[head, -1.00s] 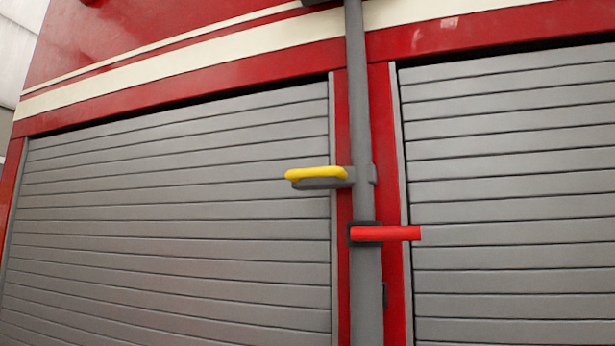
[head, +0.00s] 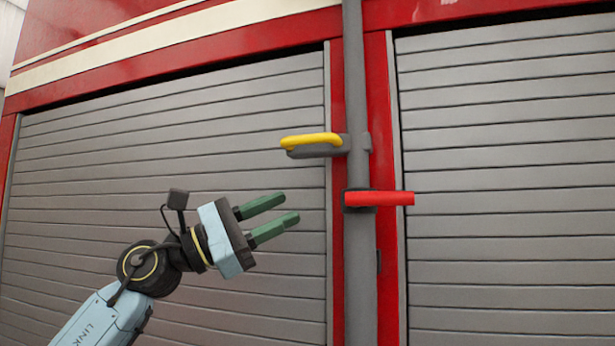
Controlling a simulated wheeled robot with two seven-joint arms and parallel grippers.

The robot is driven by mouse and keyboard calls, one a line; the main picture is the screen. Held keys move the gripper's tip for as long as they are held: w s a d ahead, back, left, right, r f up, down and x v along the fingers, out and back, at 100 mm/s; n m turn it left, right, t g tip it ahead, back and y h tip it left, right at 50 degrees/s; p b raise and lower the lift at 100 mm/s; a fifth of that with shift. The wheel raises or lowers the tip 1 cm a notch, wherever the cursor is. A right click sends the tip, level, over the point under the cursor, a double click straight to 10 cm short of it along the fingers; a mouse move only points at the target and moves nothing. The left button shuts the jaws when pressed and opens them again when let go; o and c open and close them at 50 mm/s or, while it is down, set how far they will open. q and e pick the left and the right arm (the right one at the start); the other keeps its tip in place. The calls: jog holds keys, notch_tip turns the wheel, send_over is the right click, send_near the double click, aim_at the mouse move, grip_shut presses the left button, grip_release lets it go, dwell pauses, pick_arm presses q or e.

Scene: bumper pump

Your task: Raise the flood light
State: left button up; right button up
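A grey vertical pole (head: 358,270) stands in front of the red post between two shutters. It carries a yellow-topped handle (head: 311,141) pointing left and, lower, a red handle (head: 384,198) pointing right. No flood light shows; the pole runs out of the top of the head view. My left gripper (head: 292,209) is in the head view, below and left of both handles. Its two green fingers point right toward the pole, with a gap between them and nothing in it. It touches neither handle. My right gripper is not in view.
A grey roller shutter (head: 120,180) fills the left side and another (head: 510,150) the right. Red bodywork (head: 440,14) with a cream stripe runs above them. The space around the two handles is free.

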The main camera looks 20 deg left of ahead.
aim_at(302, 139)
pick_arm(q)
jog(key=s+a+r+m+t+y, duration=0.2)
jog(key=s+a+r+m+y, duration=0.35)
jog(key=s+r+m, duration=0.35)
jog(key=shift+n, duration=0.3)
jog(key=x, duration=0.5)
jog(key=p+x, duration=0.1)
jog(key=x, duration=0.4)
jog(key=p+x, duration=0.1)
jog(key=x, duration=0.4)
jog(key=shift+w+a+r, duration=0.15)
jog(key=shift+w+a, duration=0.15)
jog(key=shift+w, duration=0.1)
jog(key=shift+c, duration=0.2)
grip_shut()
